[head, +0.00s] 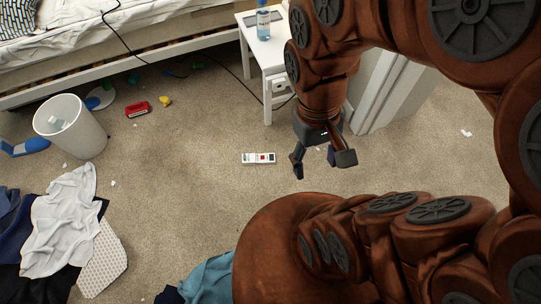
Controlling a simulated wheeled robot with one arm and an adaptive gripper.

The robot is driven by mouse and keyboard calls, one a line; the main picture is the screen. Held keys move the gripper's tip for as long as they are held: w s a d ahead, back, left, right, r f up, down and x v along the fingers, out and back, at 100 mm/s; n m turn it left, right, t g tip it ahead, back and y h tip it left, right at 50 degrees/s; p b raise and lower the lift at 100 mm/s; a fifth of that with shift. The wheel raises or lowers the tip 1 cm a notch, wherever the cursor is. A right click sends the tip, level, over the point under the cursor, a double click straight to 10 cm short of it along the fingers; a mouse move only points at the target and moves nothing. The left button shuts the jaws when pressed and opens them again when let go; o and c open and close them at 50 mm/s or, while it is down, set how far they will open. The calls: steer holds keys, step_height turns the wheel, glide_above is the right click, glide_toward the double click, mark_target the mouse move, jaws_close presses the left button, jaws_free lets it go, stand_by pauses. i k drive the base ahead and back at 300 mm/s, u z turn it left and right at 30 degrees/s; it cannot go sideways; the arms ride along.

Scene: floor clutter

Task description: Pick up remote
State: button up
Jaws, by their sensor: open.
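A small white remote (258,158) with a dark end and a red patch lies flat on the beige carpet near the middle of the head view. My gripper (322,165) hangs down to the right of it, with its two dark fingertips spread apart. The gripper is open and nothing shows between its fingers. It appears apart from the remote, and its exact height above the floor is hard to tell.
A white bedside table (274,65) with a bottle (263,22) stands behind the remote. A white bin (72,127), a red object (138,109) and a yellow one (165,101) are left. Clothes (62,222) lie at lower left. Carpet around the remote is clear.

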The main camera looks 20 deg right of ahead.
mark_target(269, 158)
steer(key=u, duration=1.8)
steer(key=i, duration=1.75)
steer(key=z, duration=2.35)
